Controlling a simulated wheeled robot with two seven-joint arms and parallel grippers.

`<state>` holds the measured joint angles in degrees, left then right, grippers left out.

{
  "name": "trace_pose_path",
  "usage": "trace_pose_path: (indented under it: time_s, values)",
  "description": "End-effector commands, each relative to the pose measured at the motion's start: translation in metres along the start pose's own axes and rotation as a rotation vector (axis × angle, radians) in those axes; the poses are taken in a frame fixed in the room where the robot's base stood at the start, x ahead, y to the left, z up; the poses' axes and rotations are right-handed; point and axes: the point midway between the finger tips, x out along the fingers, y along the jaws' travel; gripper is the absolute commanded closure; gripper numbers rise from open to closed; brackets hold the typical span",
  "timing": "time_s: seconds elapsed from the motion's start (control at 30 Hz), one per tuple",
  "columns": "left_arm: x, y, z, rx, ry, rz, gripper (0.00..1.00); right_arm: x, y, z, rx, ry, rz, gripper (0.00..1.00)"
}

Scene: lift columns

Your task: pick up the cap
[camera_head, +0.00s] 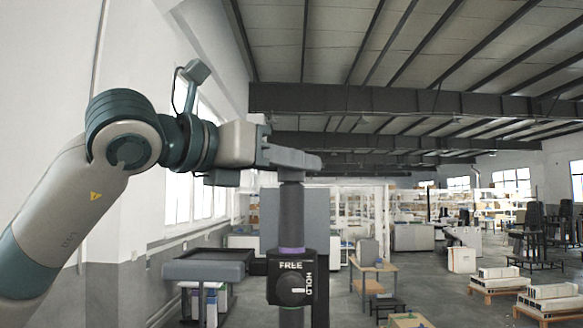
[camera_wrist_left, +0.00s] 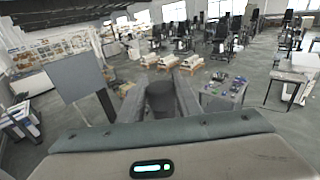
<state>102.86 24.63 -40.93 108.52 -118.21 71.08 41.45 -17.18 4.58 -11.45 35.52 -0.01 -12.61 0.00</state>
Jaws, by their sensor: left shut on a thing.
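A dark cylindrical cap (camera_wrist_left: 160,98) sits between the two fingers of my left gripper (camera_wrist_left: 160,92) in the left wrist view. In the head view my left gripper (camera_head: 295,161) reaches in level from the left and is shut at the top of the upright dark column (camera_head: 291,215). The fingers hide most of the cap there, and I cannot tell whether it touches the column. Lower on the column are a purple ring and a black clamp block (camera_head: 291,284) with a knob marked FREE and HOLD. My right gripper is not in view.
A grey panel (camera_head: 268,212) stands behind the column. A dark tray-topped stand (camera_head: 208,268) is to the left. A small wooden table (camera_head: 372,268) and pallets with white boxes (camera_head: 497,280) stand farther off to the right. Open floor lies between them.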

Motion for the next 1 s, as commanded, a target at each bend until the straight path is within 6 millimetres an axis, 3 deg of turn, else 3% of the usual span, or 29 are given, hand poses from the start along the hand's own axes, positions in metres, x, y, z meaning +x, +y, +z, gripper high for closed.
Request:
trace_pose_path:
  time_s: [0.37, 0.73, 1.0]
  values:
    - [-0.002, -0.001, 0.035, 0.0, -0.004, 0.001, 0.96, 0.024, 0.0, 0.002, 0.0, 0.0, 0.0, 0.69]
    - [-0.027, -0.066, 0.074, 0.003, -0.004, -0.002, 0.96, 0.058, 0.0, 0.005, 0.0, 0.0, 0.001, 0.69]
    - [-0.04, -0.1, 0.098, 0.001, -0.002, 0.0, 0.96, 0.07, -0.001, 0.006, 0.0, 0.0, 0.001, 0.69]
